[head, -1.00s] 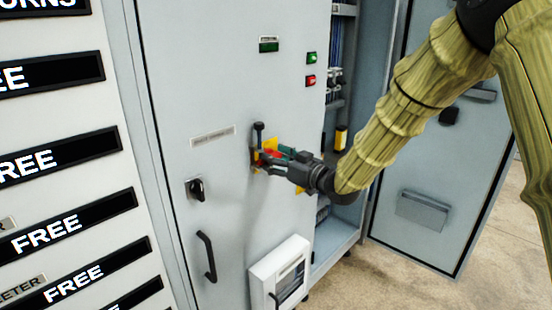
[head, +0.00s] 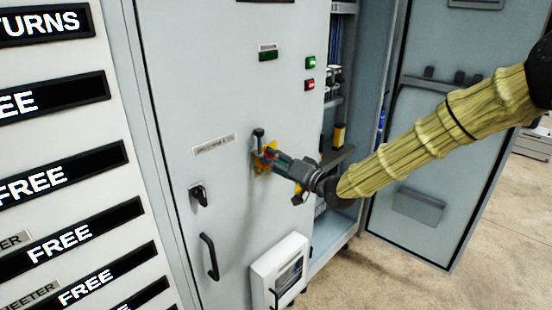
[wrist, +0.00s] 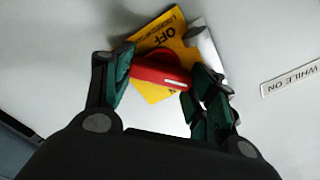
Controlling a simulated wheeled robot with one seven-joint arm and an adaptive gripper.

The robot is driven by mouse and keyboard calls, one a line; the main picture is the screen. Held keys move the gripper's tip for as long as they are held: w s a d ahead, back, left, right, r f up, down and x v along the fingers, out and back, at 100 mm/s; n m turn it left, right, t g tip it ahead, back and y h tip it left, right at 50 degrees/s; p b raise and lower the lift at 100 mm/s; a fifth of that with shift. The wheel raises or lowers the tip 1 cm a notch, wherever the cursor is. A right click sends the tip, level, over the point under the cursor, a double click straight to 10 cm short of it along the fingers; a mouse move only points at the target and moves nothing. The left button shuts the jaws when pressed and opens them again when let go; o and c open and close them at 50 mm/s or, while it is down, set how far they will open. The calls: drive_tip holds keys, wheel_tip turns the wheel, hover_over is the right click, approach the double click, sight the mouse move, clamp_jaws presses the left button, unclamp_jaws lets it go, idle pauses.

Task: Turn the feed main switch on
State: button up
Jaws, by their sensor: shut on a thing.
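The feed main switch has a red handle (wrist: 158,75) on a yellow plate (wrist: 152,92) with the word OFF on it. In the head view its yellow plate (head: 262,167) is on the grey cabinet door, mostly hidden by my gripper (head: 274,158). In the wrist view my gripper (wrist: 162,78) has its green-padded fingers on both ends of the red handle and is shut on it. The handle lies slightly tilted across the plate. A silvery part (wrist: 206,44) is beside the plate.
On the same door are a black key lock (head: 198,195), a black pull handle (head: 208,256) and a white box (head: 279,272). Green (head: 311,62) and red (head: 309,85) buttons are above right. The cabinet bay to the right is open, with its door (head: 425,150) swung out.

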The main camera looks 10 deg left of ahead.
drive_tip(key=shift+w+f+m, duration=0.1)
drive_tip(key=shift+f+m, duration=0.05)
drive_tip(key=shift+m, duration=3.95)
drive_tip(key=o, duration=1)
drive_tip(key=shift+d, duration=0.1)
drive_tip(key=v, duration=1.2)
